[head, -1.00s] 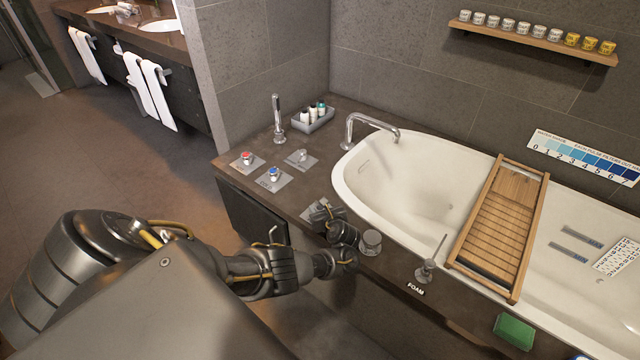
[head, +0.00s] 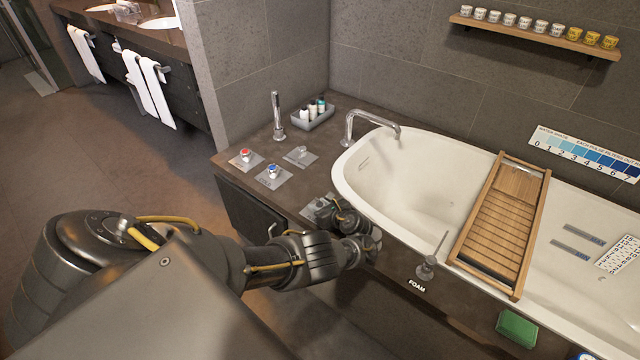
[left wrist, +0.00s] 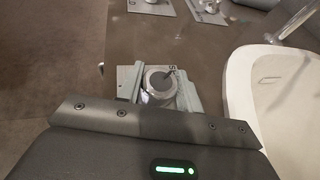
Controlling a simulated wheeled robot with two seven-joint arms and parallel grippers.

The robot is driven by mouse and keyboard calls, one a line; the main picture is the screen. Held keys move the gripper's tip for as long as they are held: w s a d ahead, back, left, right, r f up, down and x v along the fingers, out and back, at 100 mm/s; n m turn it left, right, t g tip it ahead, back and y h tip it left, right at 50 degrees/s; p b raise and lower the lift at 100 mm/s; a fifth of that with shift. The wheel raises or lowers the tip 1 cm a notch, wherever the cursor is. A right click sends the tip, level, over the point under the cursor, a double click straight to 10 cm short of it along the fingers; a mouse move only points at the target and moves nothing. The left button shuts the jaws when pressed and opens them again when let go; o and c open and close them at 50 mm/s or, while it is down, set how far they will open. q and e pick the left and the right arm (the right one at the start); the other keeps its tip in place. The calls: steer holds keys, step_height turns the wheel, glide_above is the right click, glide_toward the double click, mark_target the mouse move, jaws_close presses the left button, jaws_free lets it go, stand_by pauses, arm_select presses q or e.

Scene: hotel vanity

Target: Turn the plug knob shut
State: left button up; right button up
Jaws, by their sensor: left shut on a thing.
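The plug knob (left wrist: 160,80) is a round grey knob on a square metal plate (left wrist: 125,74) in the left wrist view. A dark pointer line on its top points to the upper right, near a small mark on the plate. My left gripper (left wrist: 160,92) is shut on the knob, one finger on each side. In the head view my left gripper (head: 326,208) is at the tub's near left deck. It hides the knob there, and only a bit of the plate (head: 311,209) shows. My right gripper is in neither view.
The red tap knob (head: 245,155), blue tap knob (head: 273,171) and another knob (head: 301,151) stand behind on the deck. The white bathtub (head: 400,180) is to the right, with a wooden tray (head: 540,215) across it. The foam lever (head: 430,262) stands on the front ledge.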

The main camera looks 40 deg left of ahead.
mark_target(320, 205)
arm_select(q)
steer(key=o, duration=1)
steer(key=shift+d+r, duration=0.2)
steer(key=shift+d, duration=0.1)
steer(key=p+v, duration=0.2)
steer(key=shift+s+d+r, duration=0.15)
steer(key=shift+d+r, duration=0.05)
steer(key=shift+d, duration=0.05)
steer(key=p+v, duration=0.2)
steer(key=v, duration=0.5)
steer(key=shift+s+d+f, duration=0.1)
steer(key=shift+d, duration=0.2)
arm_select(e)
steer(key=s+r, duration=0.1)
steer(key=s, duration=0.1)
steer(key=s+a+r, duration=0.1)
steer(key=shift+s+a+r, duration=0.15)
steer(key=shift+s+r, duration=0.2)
